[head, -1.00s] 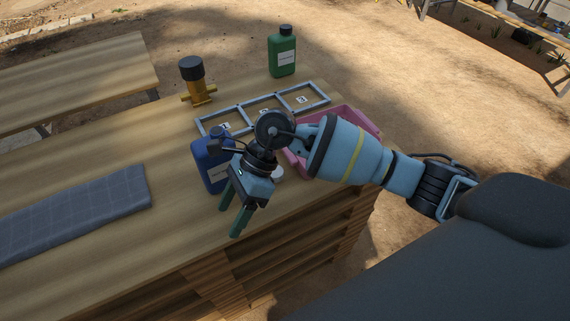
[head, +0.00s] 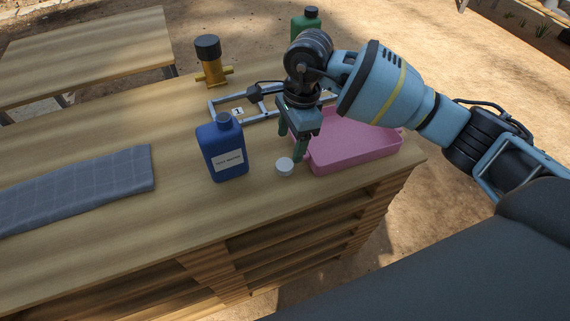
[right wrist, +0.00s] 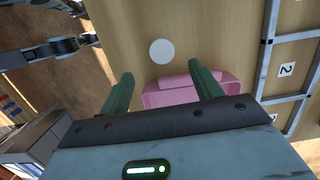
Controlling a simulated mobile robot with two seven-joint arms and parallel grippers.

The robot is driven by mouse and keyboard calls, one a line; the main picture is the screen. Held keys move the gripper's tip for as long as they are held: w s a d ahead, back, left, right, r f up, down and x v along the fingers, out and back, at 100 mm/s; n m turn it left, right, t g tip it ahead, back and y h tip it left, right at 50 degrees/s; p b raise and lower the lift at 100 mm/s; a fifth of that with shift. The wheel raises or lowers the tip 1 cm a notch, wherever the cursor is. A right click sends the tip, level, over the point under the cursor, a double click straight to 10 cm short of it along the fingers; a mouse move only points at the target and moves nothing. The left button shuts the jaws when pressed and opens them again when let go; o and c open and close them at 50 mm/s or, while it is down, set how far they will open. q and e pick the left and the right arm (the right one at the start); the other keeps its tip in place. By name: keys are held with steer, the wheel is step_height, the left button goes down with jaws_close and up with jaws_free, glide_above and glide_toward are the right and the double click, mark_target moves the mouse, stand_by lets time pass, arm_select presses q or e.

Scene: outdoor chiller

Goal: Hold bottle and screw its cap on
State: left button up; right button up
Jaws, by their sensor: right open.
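A blue bottle (head: 223,158) with a white label stands upright on the wooden table, with no white cap on its neck. A round white cap (head: 284,166) lies on the table to its right, beside the pink tray. My right gripper (head: 292,142) is open and empty, pointing down above the table just behind the cap. In the right wrist view the cap (right wrist: 162,52) shows beyond the gap between the open green fingertips (right wrist: 161,74), touching neither. My left gripper is in no view.
A pink tray (head: 352,158) lies right of the cap, close to the gripper. Behind are a grey numbered frame (head: 212,108), a brass fitting with black top (head: 211,62) and a green bottle (head: 305,24). A folded grey cloth (head: 75,188) lies left. The table front is clear.

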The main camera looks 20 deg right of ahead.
mark_target(286, 164)
steer(key=shift+a+f, duration=0.2)
steer(key=shift+f, duration=1)
steer(key=shift+f, duration=0.1)
steer(key=f, duration=0.5)
steer(key=shift+w+a, duration=0.15)
steer(key=shift+a, duration=0.15)
steer(key=c, duration=1)
